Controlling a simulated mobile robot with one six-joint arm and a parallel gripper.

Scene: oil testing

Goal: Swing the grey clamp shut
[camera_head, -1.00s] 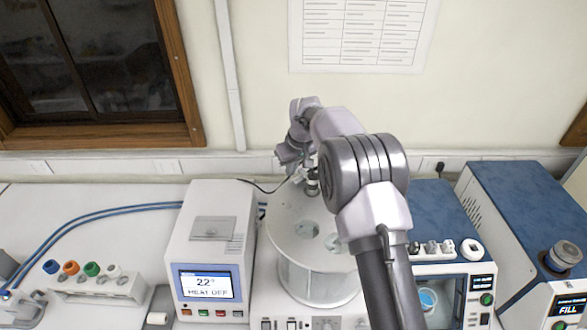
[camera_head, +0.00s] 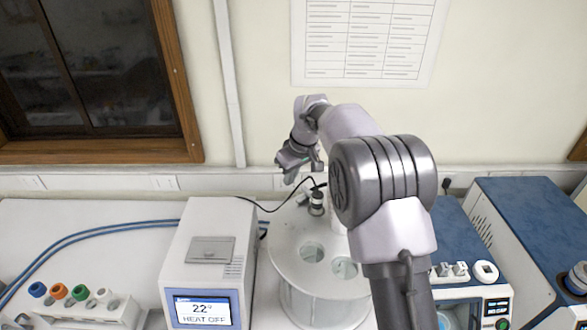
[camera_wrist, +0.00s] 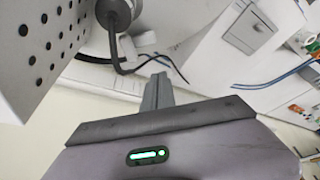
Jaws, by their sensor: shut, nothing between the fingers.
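My gripper (camera_head: 289,178) is above and behind the round white vessel (camera_head: 290,262), up and left of a metal fitting (camera_head: 317,202) on its lid. In the wrist view its narrow grey fingers (camera_wrist: 158,93) are closed together with nothing between them. A grey cylinder with a black cable (camera_wrist: 118,14) is ahead and to the left of the fingers, apart from them in the picture. I cannot make out the grey clamp with certainty in either view, nor whether it is open. My arm covers the right part of the vessel.
A white heater box (camera_head: 200,250) reading HEAT OFF stands left of the vessel. A black cable (camera_head: 262,208) runs between the box and the lid fitting. Blue-topped machines (camera_head: 530,235) stand on the right. The wall is close behind. A perforated white panel (camera_wrist: 45,45) is near the wrist.

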